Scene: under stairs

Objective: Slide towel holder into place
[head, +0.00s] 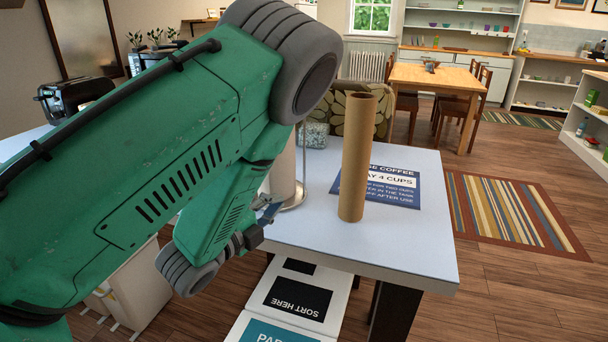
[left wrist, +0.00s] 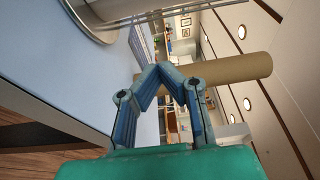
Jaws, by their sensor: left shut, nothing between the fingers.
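The towel holder (head: 297,202), with a round silver base, stands on the white table, partly hidden behind my left arm. A pale roll (head: 283,172) stands upright on it. In the left wrist view the holder's base (left wrist: 92,30) is at the top left. My left gripper (head: 268,214) is low at the table's left edge, close to the base; I cannot tell whether it touches. In the left wrist view its fingers (left wrist: 160,72) meet with nothing between them. A brown cardboard tube (head: 357,155) stands upright to the right; it also shows behind the fingers (left wrist: 240,68).
The white table (head: 405,245) is clear at its front right. A blue coffee sign (head: 395,190) lies behind the tube. A glass container (head: 313,135) stands farther back. Below the table edge is a bin labelled "Sort here" (head: 297,298). A toaster (head: 75,97) is at the left.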

